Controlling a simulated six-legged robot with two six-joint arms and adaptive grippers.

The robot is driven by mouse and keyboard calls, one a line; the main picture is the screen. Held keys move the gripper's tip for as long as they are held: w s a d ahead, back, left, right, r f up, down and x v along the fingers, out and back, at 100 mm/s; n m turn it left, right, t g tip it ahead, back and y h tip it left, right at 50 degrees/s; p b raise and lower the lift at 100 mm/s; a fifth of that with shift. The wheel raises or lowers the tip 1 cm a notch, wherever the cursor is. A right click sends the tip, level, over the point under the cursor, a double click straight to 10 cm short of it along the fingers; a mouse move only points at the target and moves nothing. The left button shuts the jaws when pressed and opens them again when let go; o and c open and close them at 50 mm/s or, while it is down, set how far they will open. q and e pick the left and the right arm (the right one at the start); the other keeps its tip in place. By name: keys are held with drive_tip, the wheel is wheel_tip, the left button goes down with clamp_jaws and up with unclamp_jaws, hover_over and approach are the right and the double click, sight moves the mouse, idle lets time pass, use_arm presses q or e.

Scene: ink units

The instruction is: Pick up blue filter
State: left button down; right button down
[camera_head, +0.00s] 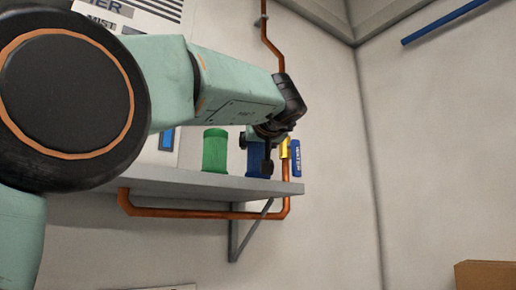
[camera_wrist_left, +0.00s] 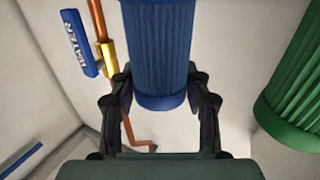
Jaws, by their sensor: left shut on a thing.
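The blue filter (camera_wrist_left: 159,48) is a ribbed blue cylinder. In the left wrist view it sits between the two fingers of my left gripper (camera_wrist_left: 160,100), which is shut on it. In the head view my left gripper (camera_head: 257,150) is at the blue filter (camera_head: 256,163), near the right end of the shelf, and partly covers it. I cannot tell whether the filter's base touches the shelf. My right gripper is in neither view.
A green filter (camera_head: 215,150) stands on the grey shelf (camera_head: 230,186), left of the blue one; it also shows in the wrist view (camera_wrist_left: 296,95). A copper pipe (camera_head: 286,180) with a blue tag (camera_head: 296,158) runs by the shelf's right end. A cardboard box (camera_head: 487,275) is at lower right.

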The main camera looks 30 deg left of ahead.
use_arm(q)
wheel_tip(320, 180, up, 8)
drive_tip(key=p, duration=0.3)
drive_tip(key=shift+f, duration=0.25)
drive_tip(key=shift+r, duration=0.7)
